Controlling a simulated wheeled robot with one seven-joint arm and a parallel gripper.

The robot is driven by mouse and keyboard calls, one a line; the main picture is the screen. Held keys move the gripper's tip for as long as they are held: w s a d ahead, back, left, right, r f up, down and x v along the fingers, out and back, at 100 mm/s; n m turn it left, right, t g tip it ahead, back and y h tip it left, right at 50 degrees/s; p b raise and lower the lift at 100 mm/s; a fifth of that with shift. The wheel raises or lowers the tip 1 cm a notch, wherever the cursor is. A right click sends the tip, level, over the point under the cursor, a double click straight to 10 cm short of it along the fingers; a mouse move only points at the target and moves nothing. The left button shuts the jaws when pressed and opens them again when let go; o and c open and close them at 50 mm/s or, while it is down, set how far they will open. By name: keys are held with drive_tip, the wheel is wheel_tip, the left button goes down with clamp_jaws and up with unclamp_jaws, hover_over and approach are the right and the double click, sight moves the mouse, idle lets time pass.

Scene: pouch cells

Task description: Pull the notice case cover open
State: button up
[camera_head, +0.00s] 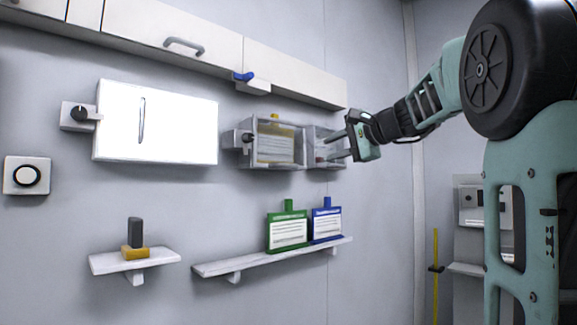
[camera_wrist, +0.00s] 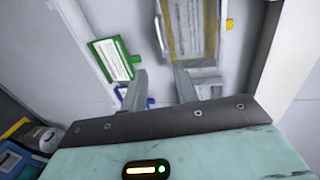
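The notice case is a clear box (camera_head: 275,143) on the wall with a yellow-topped notice sheet inside. A dark knob on a grey mount sits at its left side. A second, smaller clear box (camera_head: 322,150) adjoins it on the right; I cannot tell whether it is part of the cover. My gripper (camera_head: 335,145) is in front of this right part. In the wrist view the case (camera_wrist: 190,35) lies just beyond the fingers. The two fingers (camera_wrist: 160,75) stand apart with nothing seen between them. I cannot tell whether a finger touches the case.
A large white panel (camera_head: 155,122) with a knob is left of the case. Overhead cabinets (camera_head: 215,45) run above. A shelf (camera_head: 213,268) below holds a green card holder (camera_head: 288,232) and a blue one (camera_head: 326,222). A small shelf (camera_head: 105,264) carries a dark block.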

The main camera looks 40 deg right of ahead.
sight(290, 165)
drive_tip(key=p+x, duration=0.5)
drive_tip(key=x, duration=1.2)
drive_tip(key=shift+w+f, duration=0.1)
drive_tip(key=shift+w, duration=0.05)
clamp_jaws()
